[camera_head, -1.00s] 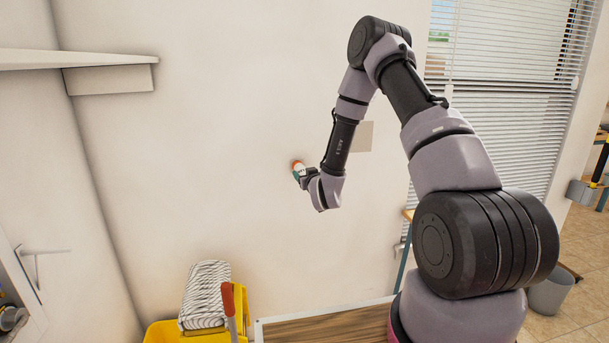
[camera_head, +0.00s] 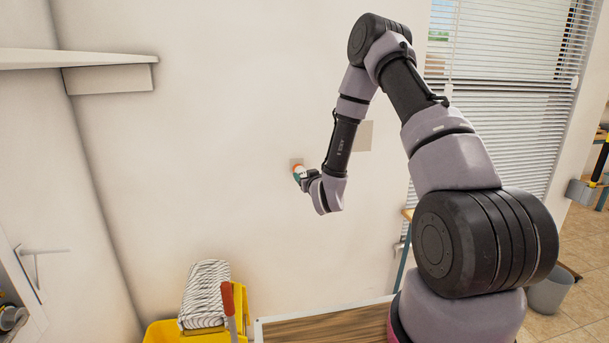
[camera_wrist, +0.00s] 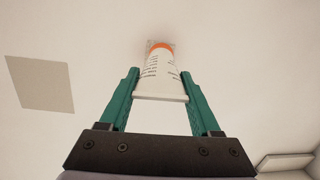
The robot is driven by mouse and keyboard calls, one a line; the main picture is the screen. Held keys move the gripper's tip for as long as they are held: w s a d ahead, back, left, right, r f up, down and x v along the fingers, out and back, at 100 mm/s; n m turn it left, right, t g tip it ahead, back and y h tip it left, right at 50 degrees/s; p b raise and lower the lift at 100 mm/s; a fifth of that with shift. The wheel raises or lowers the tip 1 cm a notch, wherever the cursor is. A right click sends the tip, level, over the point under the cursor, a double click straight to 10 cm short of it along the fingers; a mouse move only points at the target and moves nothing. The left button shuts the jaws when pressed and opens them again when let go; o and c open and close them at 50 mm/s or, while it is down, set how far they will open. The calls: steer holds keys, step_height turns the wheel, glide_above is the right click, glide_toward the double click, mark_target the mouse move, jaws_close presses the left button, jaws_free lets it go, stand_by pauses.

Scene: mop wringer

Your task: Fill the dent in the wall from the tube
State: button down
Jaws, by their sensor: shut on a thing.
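My gripper (camera_head: 304,176) is raised at the wall (camera_head: 225,130). In the wrist view its two green fingers (camera_wrist: 160,76) are shut on the sides of a white tube (camera_wrist: 161,88) with dark print and an orange band at its far end. The tube also shows in the head view (camera_head: 299,172). It points at the wall, its far end at a small grey-tan patch (camera_head: 296,161). That patch shows in part behind the tube's end in the wrist view (camera_wrist: 167,42). I cannot tell whether the tip touches the wall, or the dent's depth.
A beige square (camera_head: 365,136) is on the wall to the right. Below stand a yellow mop bucket (camera_head: 163,334) with a grey mop head (camera_head: 206,293) and a wooden-topped surface (camera_head: 325,326). A shelf (camera_head: 75,60) juts out at upper left. Window blinds (camera_head: 500,110) are at right.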

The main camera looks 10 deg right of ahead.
steer(key=s, duration=0.4)
